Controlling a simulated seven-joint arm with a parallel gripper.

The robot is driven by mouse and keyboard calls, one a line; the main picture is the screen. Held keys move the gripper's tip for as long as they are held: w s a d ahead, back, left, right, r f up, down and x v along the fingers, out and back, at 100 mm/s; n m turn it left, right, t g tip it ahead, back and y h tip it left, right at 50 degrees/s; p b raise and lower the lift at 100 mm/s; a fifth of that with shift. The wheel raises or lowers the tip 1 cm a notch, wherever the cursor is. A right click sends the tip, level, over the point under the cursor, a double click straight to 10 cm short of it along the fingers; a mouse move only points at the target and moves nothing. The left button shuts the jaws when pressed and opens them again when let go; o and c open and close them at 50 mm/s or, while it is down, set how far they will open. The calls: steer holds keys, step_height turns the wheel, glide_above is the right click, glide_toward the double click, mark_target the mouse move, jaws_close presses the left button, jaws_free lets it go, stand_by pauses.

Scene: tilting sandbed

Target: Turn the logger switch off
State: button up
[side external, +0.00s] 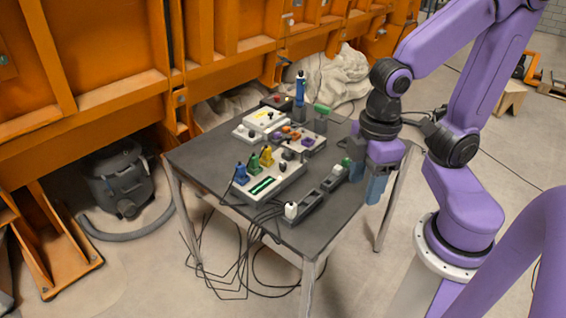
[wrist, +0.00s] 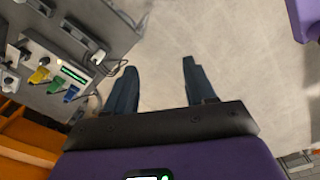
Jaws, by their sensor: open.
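A light grey box with a green display strip (side external: 263,186), which looks like the logger, sits on the dark table. Blue, green and yellow plugs (side external: 253,162) stand along its back side. A small black knob (side external: 283,168) is at its right end; I cannot tell whether this is the logger switch or how it is set. The box also shows at the left of the wrist view (wrist: 72,75). My gripper (side external: 376,195) is open and empty, pointing down beside the table's right edge, apart from the box. In the wrist view my gripper (wrist: 158,67) has bare floor between its fingers.
The table (side external: 205,160) also carries a white meter box (side external: 262,122), an upright blue tool (side external: 300,88), a white plug (side external: 291,210) and a dark tray (side external: 325,188). Cables hang off the front edge. An orange steel wall (side external: 110,70) and black vacuum (side external: 120,175) stand left.

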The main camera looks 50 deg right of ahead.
steer(key=w+a+m, duration=0.2)
steer(key=w+m, duration=0.3)
steer(key=w, duration=0.7)
steer(key=m, duration=1.4)
glide_above(283, 164)
step_height(283, 164, down, 8)
step_height(283, 164, down, 16)
steer(key=shift+f, duration=0.1)
jaws_close()
